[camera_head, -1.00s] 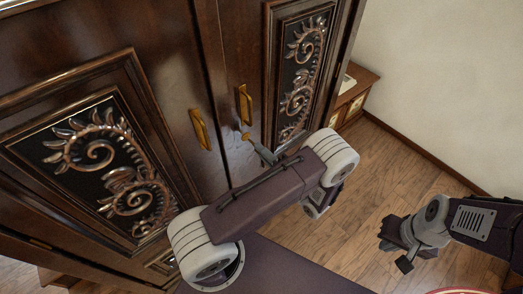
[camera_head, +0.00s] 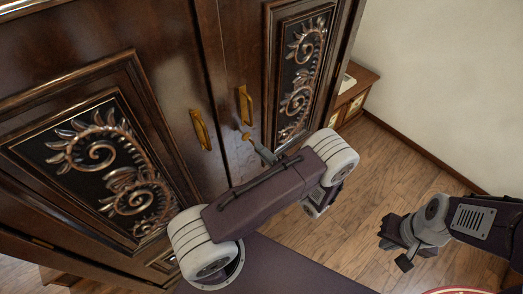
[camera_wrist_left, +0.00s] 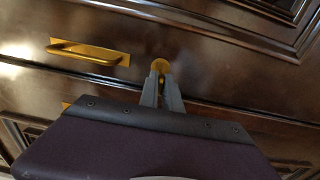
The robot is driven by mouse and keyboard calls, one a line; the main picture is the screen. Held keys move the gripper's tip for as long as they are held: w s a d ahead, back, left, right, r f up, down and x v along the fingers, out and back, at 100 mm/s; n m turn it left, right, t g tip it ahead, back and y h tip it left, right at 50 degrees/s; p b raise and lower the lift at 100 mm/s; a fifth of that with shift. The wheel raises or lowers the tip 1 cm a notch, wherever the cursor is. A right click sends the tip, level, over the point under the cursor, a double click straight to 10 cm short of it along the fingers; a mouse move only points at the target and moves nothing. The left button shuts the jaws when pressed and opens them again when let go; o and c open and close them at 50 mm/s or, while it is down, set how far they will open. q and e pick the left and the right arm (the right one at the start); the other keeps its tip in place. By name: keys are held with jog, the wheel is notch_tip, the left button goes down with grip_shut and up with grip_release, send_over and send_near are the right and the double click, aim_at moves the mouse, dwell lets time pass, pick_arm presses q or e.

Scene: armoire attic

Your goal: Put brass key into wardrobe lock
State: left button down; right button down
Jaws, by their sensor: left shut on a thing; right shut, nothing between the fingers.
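The dark wooden wardrobe (camera_head: 165,55) stands in front of me with both doors closed. My left gripper (camera_head: 252,141) is shut on the brass key (camera_head: 246,135), close to the door below the right brass handle. In the left wrist view, the round brass end of the key (camera_wrist_left: 160,65) shows between the fingertips (camera_wrist_left: 161,80), in front of the wardrobe face. I cannot make out the lock or tell whether the key touches it. My right gripper (camera_head: 394,251) is shut and empty, out over the floor at right.
Two brass handles, the left one (camera_head: 200,129) and the right one (camera_head: 244,105), stick out near the door seam close to my left gripper. A small wooden cabinet (camera_head: 357,94) stands beyond the wardrobe. The wooden floor (camera_head: 375,165) at right is clear.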

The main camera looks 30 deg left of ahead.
dwell(0.3)
pick_arm(q)
jog(key=shift+p+x, duration=0.55)
jog(key=shift+x, duration=1.5)
jog(key=c, duration=1.5)
grip_release()
jog(key=shift+d, duration=0.1)
jog(key=b+v, duration=0.1)
jog(key=v, duration=0.8)
jog(key=shift+b, duration=0.3)
